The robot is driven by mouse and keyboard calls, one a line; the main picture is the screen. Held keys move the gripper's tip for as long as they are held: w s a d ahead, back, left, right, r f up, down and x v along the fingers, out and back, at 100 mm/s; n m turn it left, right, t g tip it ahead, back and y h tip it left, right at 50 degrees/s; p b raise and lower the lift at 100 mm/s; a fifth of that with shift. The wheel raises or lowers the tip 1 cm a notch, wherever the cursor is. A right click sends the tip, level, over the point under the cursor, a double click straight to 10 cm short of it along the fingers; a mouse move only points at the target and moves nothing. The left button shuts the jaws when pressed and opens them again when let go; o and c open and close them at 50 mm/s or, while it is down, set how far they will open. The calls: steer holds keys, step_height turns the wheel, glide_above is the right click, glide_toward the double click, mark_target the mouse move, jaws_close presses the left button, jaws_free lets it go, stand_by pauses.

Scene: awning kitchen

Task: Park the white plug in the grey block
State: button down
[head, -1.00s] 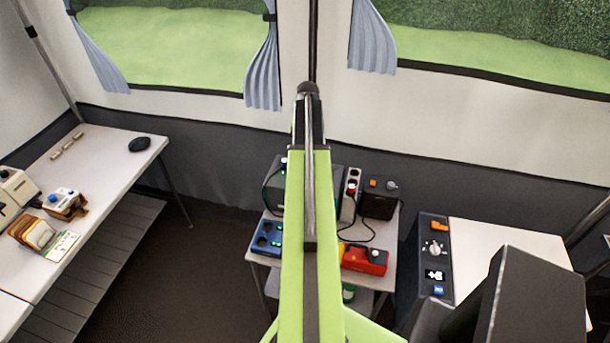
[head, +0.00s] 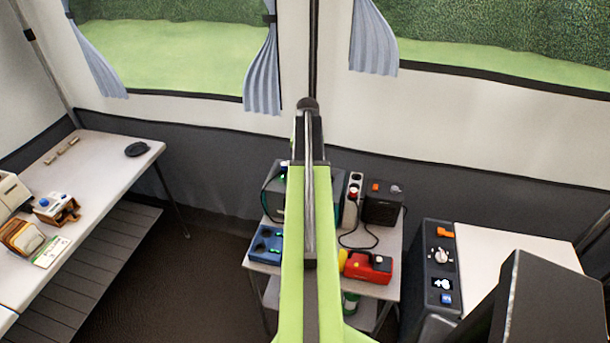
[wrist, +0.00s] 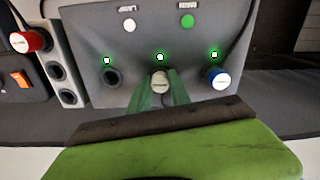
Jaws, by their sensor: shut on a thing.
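The white plug (wrist: 160,83) is between my gripper's green fingers (wrist: 161,92) in the wrist view. It is in front of the middle socket of a sloped grey panel (wrist: 85,26); I cannot tell how deep it sits. A grey block (wrist: 52,45) with round holes stands left of the panel and carries a red plug (wrist: 28,40). Two of its holes look empty. In the head view this narrow block (head: 352,205) stands on the small table. My arm hides the gripper and white plug there.
The panel has an empty left socket (wrist: 111,76) and a blue plug (wrist: 218,78) at right, with lit green lamps above. On the small table are a blue holed block (head: 265,246), a red device (head: 368,267) and a dark box (head: 383,206). Floor at left is clear.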

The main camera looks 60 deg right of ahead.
steer(key=shift+s, duration=0.1)
stand_by(0.3)
steer(key=shift+w+r+p, duration=0.2)
steer(key=shift+r+p, duration=1.6)
step_height(320, 180, up, 3)
steer(key=p, duration=0.3)
steer(key=shift+s+r, duration=0.2)
steer(key=shift+s, duration=0.05)
steer(key=s+d+f+b, duration=0.1)
steer(key=s, duration=0.4)
steer(key=s+d+f+b, duration=0.1)
steer(key=s, duration=0.5)
steer(key=s+d+f+b, duration=0.1)
steer(key=s, duration=0.5)
steer(key=shift+s+d+f, duration=0.2)
steer(key=shift+d+f, duration=0.15)
steer(key=shift+f, duration=0.05)
